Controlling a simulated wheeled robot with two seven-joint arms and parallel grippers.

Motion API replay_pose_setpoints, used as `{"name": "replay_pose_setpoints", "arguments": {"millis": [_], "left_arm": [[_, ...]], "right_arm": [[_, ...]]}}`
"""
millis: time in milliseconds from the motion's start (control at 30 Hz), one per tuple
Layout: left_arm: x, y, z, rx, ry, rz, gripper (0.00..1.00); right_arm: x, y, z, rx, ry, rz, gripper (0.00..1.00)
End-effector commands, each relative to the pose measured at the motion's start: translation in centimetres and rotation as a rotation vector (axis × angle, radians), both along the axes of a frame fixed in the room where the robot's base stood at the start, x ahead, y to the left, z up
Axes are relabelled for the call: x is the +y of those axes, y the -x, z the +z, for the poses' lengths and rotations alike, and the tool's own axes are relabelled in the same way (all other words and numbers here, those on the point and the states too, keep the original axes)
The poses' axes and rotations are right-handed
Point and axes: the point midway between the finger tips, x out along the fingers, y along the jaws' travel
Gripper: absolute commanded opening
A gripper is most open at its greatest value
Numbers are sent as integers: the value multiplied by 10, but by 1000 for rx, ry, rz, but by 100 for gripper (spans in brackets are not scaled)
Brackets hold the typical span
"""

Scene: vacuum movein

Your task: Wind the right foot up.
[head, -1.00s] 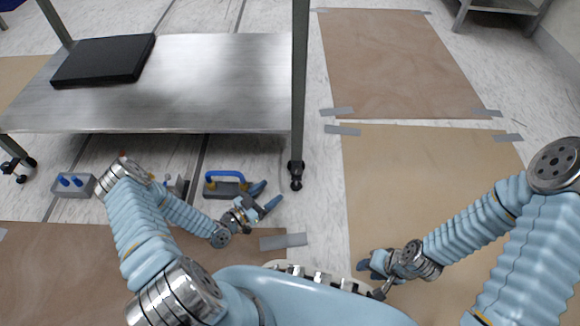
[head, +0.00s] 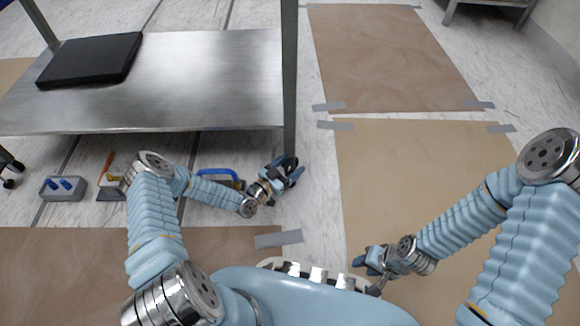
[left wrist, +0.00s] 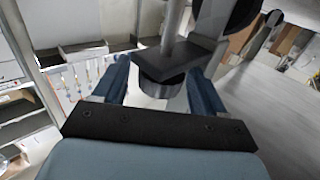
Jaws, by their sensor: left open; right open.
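The steel table (head: 200,85) stands ahead, and its front right leg (head: 289,90) runs down to my left gripper (head: 286,172). The right foot at the base of this leg is mostly hidden behind the gripper in the head view. In the left wrist view, the foot's dark plate (left wrist: 178,64) and a round grey part (left wrist: 160,86) under it show between the two blue fingers of my left gripper (left wrist: 160,80). The fingers are open, one on each side; I cannot tell whether they touch it. My right gripper (head: 366,262) is open and empty over the brown paper.
A black slab (head: 90,60) lies on the table. On the floor to the left are a grey block with blue knobs (head: 63,190) and an orange-handled tool (head: 107,164). A blue-handled item (head: 212,174) is partly behind my left arm. Taped brown paper (head: 400,160) covers the right floor.

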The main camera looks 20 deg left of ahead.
Motion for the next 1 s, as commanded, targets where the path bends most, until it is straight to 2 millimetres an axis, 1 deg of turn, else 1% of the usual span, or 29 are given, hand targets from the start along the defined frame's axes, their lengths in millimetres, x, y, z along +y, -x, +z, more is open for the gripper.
{"name": "replay_pose_setpoints", "arguments": {"millis": [167, 267, 500, 767, 1000], "left_arm": [[0, 0, 0, 0, 0, 0, 71], [0, 0, 0, 0, 0, 0, 57], [0, 0, 0, 0, 0, 0, 21], [0, 1, 1, 2, 1, 23, 20], [-1, 1, 2, 3, 4, 138, 20]], "right_arm": [[0, 0, 0, 0, 0, 0, 41], [0, 0, 0, 0, 0, 0, 41], [0, 0, 0, 0, 0, 0, 41], [0, 0, 3, 0, 0, 0, 41], [0, 1, 14, 2, 0, 2, 41]]}}
